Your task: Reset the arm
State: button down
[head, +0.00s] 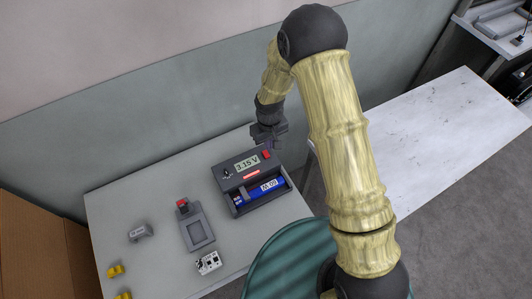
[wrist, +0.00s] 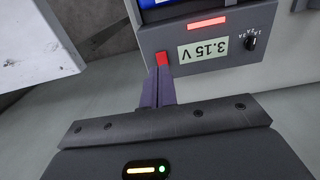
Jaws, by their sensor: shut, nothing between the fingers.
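My arm (head: 335,130) arches over the right side of the table in the head view. My gripper (head: 268,140) points down behind the grey battery tester, and nothing shows in it. In the wrist view the gripper (wrist: 162,78) is shut, its fingertips right at the tester's red button (wrist: 162,60); I cannot tell whether they touch it. The tester (head: 225,181) has a display reading 3.15 V (head: 247,162), a lit red bar (head: 251,174) and a knob. A blue battery cell (head: 266,189) labelled 09 lies in its front slot.
A grey table (head: 120,205) carries a grey device with a red top (head: 196,228), a small circuit board (head: 209,262), a grey block (head: 141,232) and yellow pieces (head: 115,271). A brown box (head: 35,250) is at left. A white table (head: 440,130) stands at right.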

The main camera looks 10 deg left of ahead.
dwell(0.3)
jog(key=s+d+r+m+t, duration=0.1)
jog(key=s+d+r+m, duration=0.15)
jog(key=d+r, duration=1)
jog(key=s+d+r+m+t, duration=0.1)
jog(key=s+d+r+m, duration=0.4)
jog(key=s+d+r, duration=0.3)
jog(key=shift+s+d+r+t, duration=0.3)
jog(key=shift+s+d+r, duration=0.1)
jog(key=shift+s+d, duration=0.55)
